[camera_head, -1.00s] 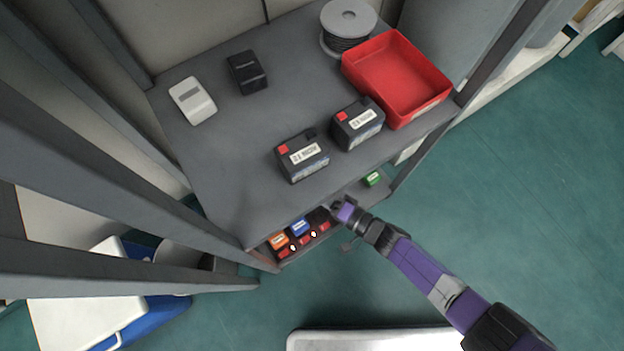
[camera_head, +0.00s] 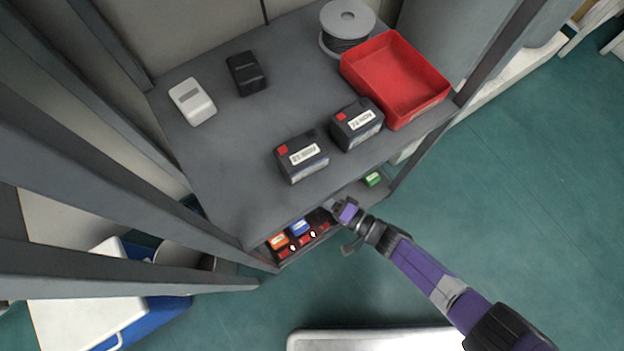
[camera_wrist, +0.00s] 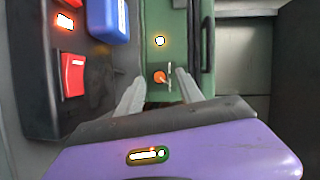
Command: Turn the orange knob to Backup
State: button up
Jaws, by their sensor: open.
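The small orange knob (camera_wrist: 160,77) sits on a green panel (camera_wrist: 183,40) in the wrist view. A thin grey upright bar shows just at its right. No Backup label is readable. My gripper (camera_wrist: 161,84) is open, with one pale finger on each side just below the knob. I cannot tell whether either finger touches it. In the head view my gripper (camera_head: 338,207) is at the front of the lower shelf, under the upper shelf's edge. The knob cannot be made out there.
A dark panel with a red switch (camera_wrist: 72,74) and a blue block (camera_wrist: 107,20) stands left of the green panel. In the head view, the upper shelf (camera_head: 225,150) overhangs, holding two batteries and a red tray (camera_head: 375,58). Floor at right is clear.

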jog(key=p+v, duration=0.2)
jog(key=v, duration=0.4)
jog(key=shift+d+r, duration=0.1)
jog(key=shift+d, duration=0.05)
jog(key=shift+s+d, duration=0.35)
